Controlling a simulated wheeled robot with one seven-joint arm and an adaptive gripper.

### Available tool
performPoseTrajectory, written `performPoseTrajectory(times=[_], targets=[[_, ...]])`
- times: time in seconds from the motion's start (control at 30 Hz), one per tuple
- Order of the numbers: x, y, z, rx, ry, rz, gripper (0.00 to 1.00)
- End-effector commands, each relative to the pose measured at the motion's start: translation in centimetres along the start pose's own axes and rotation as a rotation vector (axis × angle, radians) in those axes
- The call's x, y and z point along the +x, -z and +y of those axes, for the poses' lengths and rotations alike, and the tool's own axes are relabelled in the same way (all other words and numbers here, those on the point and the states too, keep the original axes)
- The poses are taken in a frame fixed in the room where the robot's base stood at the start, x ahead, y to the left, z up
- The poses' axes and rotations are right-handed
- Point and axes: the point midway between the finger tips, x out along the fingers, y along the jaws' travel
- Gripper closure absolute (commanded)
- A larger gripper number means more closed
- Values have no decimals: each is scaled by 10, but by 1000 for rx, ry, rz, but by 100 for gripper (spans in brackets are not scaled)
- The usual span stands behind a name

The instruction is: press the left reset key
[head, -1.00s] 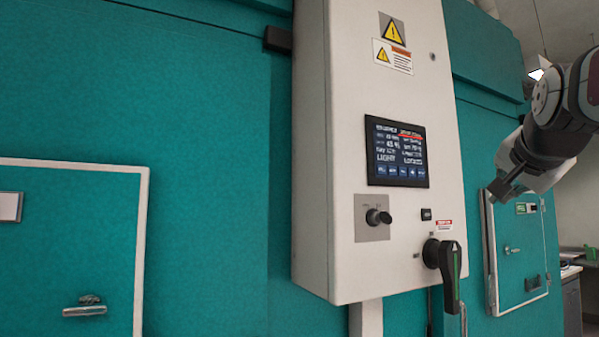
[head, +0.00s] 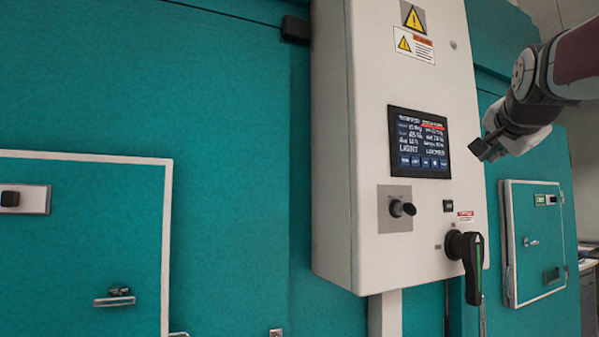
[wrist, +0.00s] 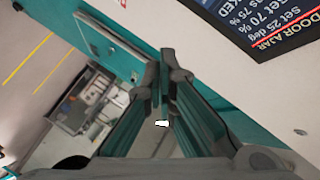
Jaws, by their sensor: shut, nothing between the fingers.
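A small metal plate with a dark key (head: 10,198) is on the left teal door, at the left edge of the head view; I cannot read its marking. A small black key (head: 447,205) sits below the screen (head: 419,142) on the white control cabinet (head: 334,150). I cannot tell from any label which key is the reset key. My gripper (head: 476,152) is shut and empty, at the right of the cabinet near the screen's right edge in the head view. The wrist view shows its fingers (wrist: 162,68) together, with part of the screen (wrist: 262,22) upper right.
A black knob (head: 402,208) on a grey plate and a black rotary handle (head: 468,262) stick out from the cabinet. The left door has a metal latch (head: 115,299). A smaller teal door (head: 537,240) is at the right.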

Motion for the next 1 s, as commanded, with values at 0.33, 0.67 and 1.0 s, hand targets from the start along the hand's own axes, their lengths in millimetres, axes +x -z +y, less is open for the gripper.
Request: performPoseTrajectory(times=[0.33, 0.67, 1.0], targets=[[34, -25, -22, 0, 1, 0, 100], [49, -36, -34, 0, 0, 0, 100], [49, -36, -36, 0, 0, 1, 100]])
